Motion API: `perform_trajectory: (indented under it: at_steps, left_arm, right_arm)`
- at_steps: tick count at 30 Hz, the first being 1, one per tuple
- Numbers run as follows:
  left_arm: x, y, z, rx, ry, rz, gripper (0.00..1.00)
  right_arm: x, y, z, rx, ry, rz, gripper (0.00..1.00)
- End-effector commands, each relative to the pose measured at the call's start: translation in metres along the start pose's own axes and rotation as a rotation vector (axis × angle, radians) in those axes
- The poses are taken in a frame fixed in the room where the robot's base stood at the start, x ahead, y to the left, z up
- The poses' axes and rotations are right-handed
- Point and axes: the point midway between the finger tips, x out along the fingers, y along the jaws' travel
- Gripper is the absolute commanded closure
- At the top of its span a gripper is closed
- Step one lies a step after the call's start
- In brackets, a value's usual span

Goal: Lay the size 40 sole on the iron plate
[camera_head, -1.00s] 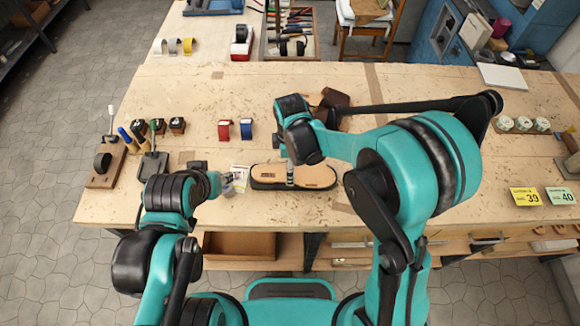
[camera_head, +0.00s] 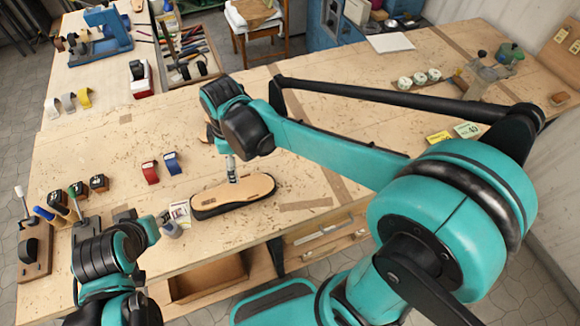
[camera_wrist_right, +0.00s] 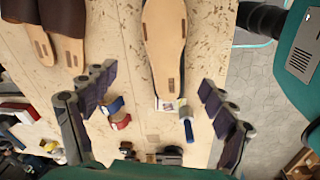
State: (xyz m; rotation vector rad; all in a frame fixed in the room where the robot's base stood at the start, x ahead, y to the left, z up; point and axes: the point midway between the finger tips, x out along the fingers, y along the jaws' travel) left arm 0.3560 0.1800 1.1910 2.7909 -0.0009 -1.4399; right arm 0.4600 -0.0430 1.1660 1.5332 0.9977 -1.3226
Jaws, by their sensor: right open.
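A tan sole (camera_head: 243,188) lies lengthwise on a dark, rounded base that looks like the iron plate (camera_head: 232,208), near the bench's front edge. I cannot read a size on the sole. In the right wrist view a tan sole (camera_wrist_right: 164,45) with small brown marks lies beyond and between my fingers. My right gripper (camera_head: 232,178) points down over the sole. In the wrist view it (camera_wrist_right: 150,95) is open, with nothing between its fingers. My left gripper (camera_head: 160,220) is low near the front edge, left of the sole; its fingers are too small to judge.
Yellow (camera_head: 439,137) and pale green (camera_head: 467,130) size cards lie at the right. Red (camera_head: 150,172) and blue (camera_head: 172,163) items stand left of the sole. Brown leather pieces (camera_wrist_right: 62,20) show in the wrist view. The bench right of the sole is mostly clear.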

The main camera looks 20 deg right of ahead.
Motion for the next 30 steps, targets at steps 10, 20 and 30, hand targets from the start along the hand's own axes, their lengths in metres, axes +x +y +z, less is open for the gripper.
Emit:
perform_trajectory:
  at_steps: [10, 20, 30]
  left_arm:
    - [0.000, 0.000, 0.000, 0.000, 0.000, 0.000, 0.60]
    - [0.000, 0.000, 0.000, 0.000, 0.000, 0.000, 0.60]
    - [0.001, 0.000, 0.001, 0.000, 0.000, 0.000, 0.60]
  right_arm:
    - [-0.044, -0.034, 0.115, 0.820, 0.234, 0.250, 0.15]
    - [-0.042, -0.053, 0.157, 1.202, 0.401, 0.342, 0.15]
    - [-0.041, -0.053, 0.157, 1.215, 0.408, 0.344, 0.15]
